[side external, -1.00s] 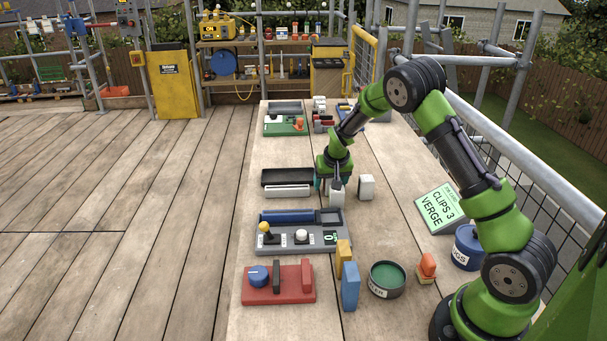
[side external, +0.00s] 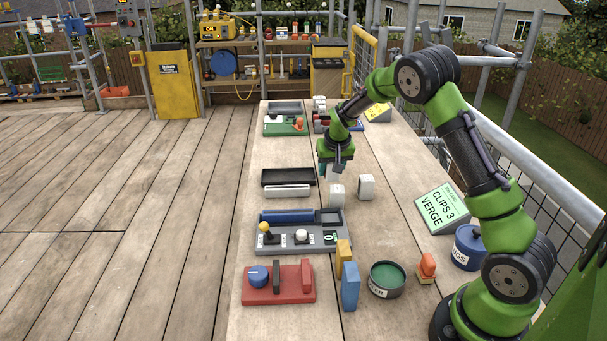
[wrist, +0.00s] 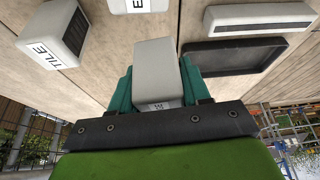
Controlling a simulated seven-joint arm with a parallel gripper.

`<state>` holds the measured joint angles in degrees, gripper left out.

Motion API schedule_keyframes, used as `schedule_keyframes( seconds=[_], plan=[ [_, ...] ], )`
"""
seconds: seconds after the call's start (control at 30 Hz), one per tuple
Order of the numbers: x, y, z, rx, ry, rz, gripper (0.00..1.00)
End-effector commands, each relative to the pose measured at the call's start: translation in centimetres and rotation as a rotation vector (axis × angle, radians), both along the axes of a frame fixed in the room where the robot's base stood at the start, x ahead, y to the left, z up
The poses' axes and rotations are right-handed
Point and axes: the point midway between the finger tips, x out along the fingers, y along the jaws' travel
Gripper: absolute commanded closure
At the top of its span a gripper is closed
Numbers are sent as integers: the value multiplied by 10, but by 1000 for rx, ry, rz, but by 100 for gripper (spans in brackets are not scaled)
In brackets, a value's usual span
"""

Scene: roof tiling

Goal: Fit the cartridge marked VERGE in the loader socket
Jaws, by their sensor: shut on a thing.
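My gripper (side external: 337,168) is raised above the table behind two pale cartridges. In the wrist view it is shut on a pale grey cartridge (wrist: 157,72), held between its teal fingers; the label is mostly hidden and only its end shows. A cartridge marked TILE (wrist: 55,38) stands on the table, also seen in the side view (side external: 366,187). Another cartridge (side external: 337,196) stands left of it; its label is cut off in the wrist view (wrist: 140,5). A grey console (side external: 270,239) has a square recess (side external: 329,217) at its far right corner; I cannot tell whether this is the loader socket.
A black tray (side external: 288,176) and white slotted bar (side external: 287,191) lie left of the cartridges. Nearer are a red panel (side external: 280,295), yellow and blue blocks (side external: 350,287) and a round tin (side external: 387,280). A card (side external: 442,209) reads CLIPS 3 VERGE. The table's right middle is fairly clear.

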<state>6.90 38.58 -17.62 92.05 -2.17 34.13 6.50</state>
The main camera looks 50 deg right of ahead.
Motion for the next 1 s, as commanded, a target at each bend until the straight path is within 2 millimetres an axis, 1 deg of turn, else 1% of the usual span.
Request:
schedule_keyframes(
  seconds=[0.03, 0.1, 0.2, 0.27, 0.37, 0.4, 0.43, 0.47, 0.6, 0.77, 0.87, 0.97, 1.0],
  plan=[
    [1, 0, 13, 0, -5, 0, 84],
    [1, 0, 25, -1, -4, 1, 84],
    [1, 1, 40, 1, -3, 2, 84],
    [3, 5, 46, -1, -2, 11, 84],
    [9, 24, 52, 1, -1, 50, 84],
    [9, 37, 53, 1, 0, 60, 84],
    [7, 45, 53, 1, 2, 42, 84],
    [5, 50, 52, 0, 2, 14, 84],
    [-8, 72, 50, -2, 3, -157, 84],
    [-25, 91, 49, -4, 2, -418, 84],
    [-38, 100, 50, -3, 2, -624, 84],
    [-53, 108, 52, -5, 0, -864, 84],
    [-59, 110, 54, -2, 0, -970, 84]
  ],
)
